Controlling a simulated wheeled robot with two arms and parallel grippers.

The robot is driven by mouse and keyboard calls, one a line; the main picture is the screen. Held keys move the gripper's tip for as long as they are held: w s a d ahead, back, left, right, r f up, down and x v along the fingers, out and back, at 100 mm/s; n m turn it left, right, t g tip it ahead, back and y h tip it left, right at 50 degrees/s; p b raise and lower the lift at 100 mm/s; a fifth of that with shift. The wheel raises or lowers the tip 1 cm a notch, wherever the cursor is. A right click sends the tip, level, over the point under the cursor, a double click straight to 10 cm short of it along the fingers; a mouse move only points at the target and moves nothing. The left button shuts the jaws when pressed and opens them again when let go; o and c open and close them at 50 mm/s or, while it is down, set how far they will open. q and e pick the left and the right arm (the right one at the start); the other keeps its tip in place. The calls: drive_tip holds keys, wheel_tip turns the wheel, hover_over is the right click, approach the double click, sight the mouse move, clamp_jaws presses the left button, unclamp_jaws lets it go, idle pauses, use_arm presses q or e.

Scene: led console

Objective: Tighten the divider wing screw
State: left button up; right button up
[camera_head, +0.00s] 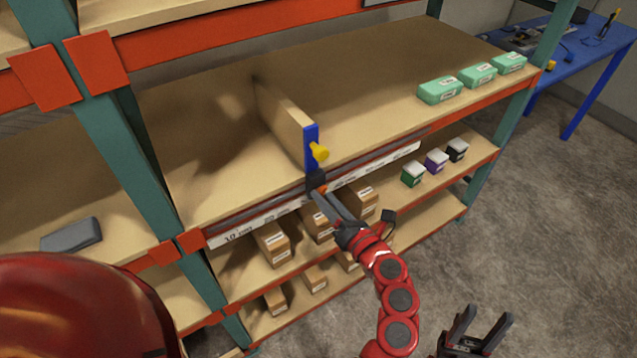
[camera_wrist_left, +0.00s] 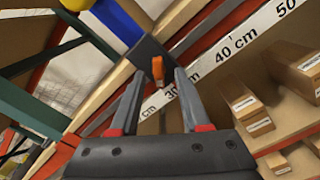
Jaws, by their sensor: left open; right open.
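The wooden divider (camera_head: 283,112) stands upright on the middle shelf, with a blue front bracket (camera_head: 311,145) and a yellow knob (camera_head: 320,153). Below the bracket is a dark clamp (camera_head: 316,180) at the shelf's front rail. A small orange tab, seemingly the wing screw (camera_wrist_left: 157,68), sticks out of the clamp. My left gripper (camera_head: 320,192) is open, with one fingertip on each side of the orange tab in the left wrist view (camera_wrist_left: 158,78). I cannot tell whether the fingers touch it. My right gripper (camera_head: 482,322) is open and empty, low at the right.
A white scale strip (camera_head: 375,167) with cm marks runs along the shelf front. Green boxes (camera_head: 439,90) sit at the shelf's right end. Cardboard boxes (camera_head: 271,243) and small dark boxes (camera_head: 413,174) stand on the shelf below. A blue table (camera_head: 590,60) stands at the back right.

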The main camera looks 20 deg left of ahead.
use_arm(q)
drive_tip(key=shift+a, duration=0.1)
clamp_jaws()
idle(0.3)
